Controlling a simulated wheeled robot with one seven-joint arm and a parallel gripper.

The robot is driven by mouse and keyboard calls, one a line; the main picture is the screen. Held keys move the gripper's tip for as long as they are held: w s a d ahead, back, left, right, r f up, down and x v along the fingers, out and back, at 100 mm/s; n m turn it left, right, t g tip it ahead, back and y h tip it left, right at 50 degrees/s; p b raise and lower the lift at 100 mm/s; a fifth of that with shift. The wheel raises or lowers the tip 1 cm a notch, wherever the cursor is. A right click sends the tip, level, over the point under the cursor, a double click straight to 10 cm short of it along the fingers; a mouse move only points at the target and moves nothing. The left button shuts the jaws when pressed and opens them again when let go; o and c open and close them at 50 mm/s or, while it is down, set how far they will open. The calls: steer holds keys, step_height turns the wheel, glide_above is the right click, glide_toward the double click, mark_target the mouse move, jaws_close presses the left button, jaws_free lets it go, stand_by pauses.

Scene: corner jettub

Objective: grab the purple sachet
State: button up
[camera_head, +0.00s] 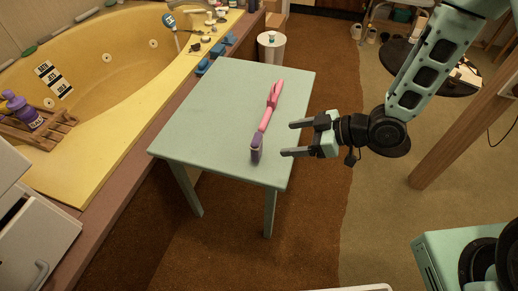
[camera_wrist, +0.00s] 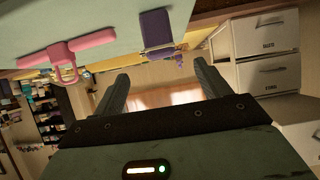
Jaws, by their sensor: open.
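The purple sachet (camera_head: 255,149) is on the pale green table near its front edge, at the near end of a pink item. It also shows in the wrist view (camera_wrist: 156,28), at the top and a little beyond my fingertips. My gripper (camera_head: 287,139) is to the right of the sachet, over the table's right edge, with its two fingers apart and pointing left. In the wrist view my gripper (camera_wrist: 160,72) has nothing between its fingers. The sachet and the gripper are apart.
The pink long item (camera_head: 269,105) lies just behind the sachet; it also shows in the wrist view (camera_wrist: 75,48). The table (camera_head: 205,115) is otherwise bare. The yellow tub (camera_head: 110,110) stands left of it, with a purple bottle (camera_head: 24,112) on a wooden rack.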

mark_target(261, 142)
steer(key=b+x, duration=0.1)
steer(key=x, duration=0.9)
steer(key=c, duration=1.1)
